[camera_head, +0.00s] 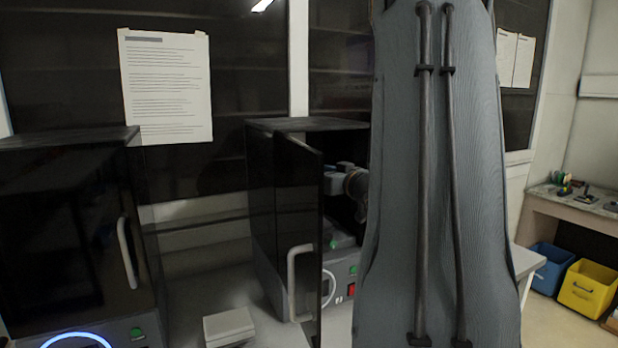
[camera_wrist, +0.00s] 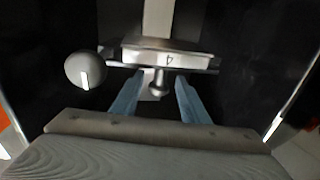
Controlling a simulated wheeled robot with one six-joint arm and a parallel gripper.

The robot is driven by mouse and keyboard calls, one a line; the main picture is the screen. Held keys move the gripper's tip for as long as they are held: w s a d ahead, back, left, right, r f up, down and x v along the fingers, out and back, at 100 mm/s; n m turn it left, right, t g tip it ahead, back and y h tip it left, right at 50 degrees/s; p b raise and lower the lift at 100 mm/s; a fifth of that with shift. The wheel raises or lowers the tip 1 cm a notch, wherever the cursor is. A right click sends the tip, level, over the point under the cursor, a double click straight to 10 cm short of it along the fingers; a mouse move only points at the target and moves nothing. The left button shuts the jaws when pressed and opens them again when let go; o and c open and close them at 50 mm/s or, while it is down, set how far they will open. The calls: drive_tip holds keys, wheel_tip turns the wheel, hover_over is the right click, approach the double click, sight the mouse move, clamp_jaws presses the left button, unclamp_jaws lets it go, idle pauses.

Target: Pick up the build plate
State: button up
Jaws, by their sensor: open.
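In the head view, part of my wrist shows inside the open printer (camera_head: 262,190). My large grey arm link hides much of that printer, and the build plate cannot be made out there.
A round grey knob (camera_wrist: 85,69) sits left of the build plate. The printer's open door (camera_head: 303,215) stands close left of my arm. Another closed printer (camera_head: 70,230) is at left. A small white box (camera_head: 228,326) lies on the table between them.

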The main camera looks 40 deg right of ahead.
drive_tip(key=shift+w, duration=0.9)
clamp_jaws()
drive_tip(key=shift+s+r, duration=0.1)
drive_tip(key=shift+r, duration=0.1)
